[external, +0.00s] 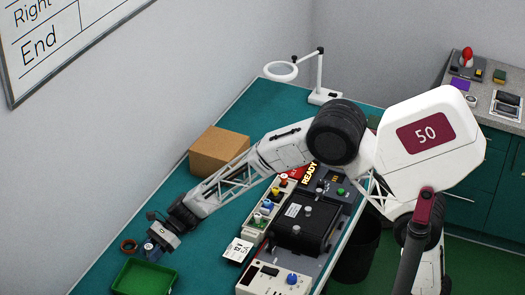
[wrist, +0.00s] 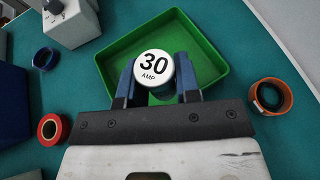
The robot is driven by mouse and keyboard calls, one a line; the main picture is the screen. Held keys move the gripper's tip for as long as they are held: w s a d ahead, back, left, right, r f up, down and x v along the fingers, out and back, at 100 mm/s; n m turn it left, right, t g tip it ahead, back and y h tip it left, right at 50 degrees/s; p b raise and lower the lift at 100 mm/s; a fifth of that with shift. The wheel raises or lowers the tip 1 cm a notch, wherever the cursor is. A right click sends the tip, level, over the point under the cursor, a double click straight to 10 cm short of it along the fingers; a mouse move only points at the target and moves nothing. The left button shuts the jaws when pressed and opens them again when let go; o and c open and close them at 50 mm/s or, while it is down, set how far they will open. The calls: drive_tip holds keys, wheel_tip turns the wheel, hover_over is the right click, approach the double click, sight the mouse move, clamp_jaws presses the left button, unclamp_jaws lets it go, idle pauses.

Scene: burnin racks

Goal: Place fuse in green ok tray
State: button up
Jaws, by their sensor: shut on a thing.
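The fuse, with a round white top marked "30 AMP" (wrist: 154,66), stands between the two blue fingers of my gripper (wrist: 154,82) in the wrist view. My gripper is shut on it. The green tray (wrist: 212,48) lies beyond and below the fuse, which overlaps the tray's near part in this view. The visible tray floor is empty. In the external view my gripper (external: 155,246) is at the back edge of the green tray (external: 145,278). The fuse's lower body is hidden, and I cannot tell its height above the tray.
An orange roll (wrist: 271,97) lies right of the tray in the wrist view. A red roll (wrist: 53,129) and a blue ring (wrist: 47,56) lie to the left. A cardboard box (external: 218,150) and a black test rack (external: 303,227) stand on the green bench.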

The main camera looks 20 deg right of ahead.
drive_tip(key=shift+f, duration=1.75)
drive_tip(key=shift+f, duration=0.5)
drive_tip(key=o, duration=0.9)
drive_tip(key=shift+r, duration=0.5)
drive_tip(key=v, duration=1.2)
drive_tip(key=shift+r, duration=0.1)
